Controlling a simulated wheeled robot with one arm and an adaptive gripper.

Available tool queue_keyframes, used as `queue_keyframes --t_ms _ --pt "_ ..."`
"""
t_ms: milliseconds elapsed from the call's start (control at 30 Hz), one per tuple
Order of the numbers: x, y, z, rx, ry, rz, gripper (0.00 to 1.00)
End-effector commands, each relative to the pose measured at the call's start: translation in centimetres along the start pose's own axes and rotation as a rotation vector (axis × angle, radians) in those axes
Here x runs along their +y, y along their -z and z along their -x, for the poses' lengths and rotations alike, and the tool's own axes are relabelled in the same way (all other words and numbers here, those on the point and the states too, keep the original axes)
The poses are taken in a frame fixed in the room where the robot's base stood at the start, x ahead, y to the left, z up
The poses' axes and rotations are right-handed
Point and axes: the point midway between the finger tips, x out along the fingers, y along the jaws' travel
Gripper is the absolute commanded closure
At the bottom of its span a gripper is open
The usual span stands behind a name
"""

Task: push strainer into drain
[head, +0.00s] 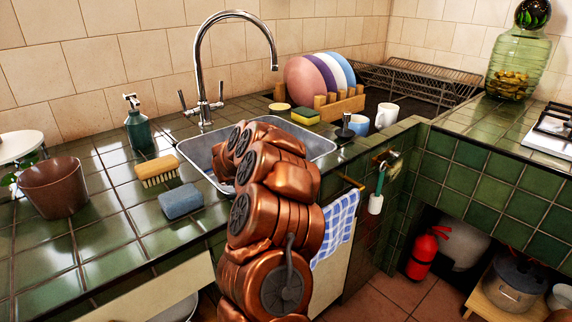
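The steel sink (322,142) is set into the green tiled counter, with a tall chrome tap (203,85) behind it. My copper-coloured arm covers most of the basin. My gripper is hidden behind the arm's links, so I cannot see its fingers or what they touch. The drain is hidden too. I see no strainer that I can name for sure. A small dark object with an upright stem (345,131) stands on the counter just right of the sink; I cannot tell what it is.
Left of the sink are a blue sponge (181,202), a brush (159,171), a soap bottle (138,129) and a brown pot (54,187).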

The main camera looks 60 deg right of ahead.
Motion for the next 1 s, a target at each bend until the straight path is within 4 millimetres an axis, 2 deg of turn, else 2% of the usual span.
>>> queue_keyframes --t_ms 1000 --pt "-0.04 0.91 -0.35 0.003 0.001 0.001 1.00"
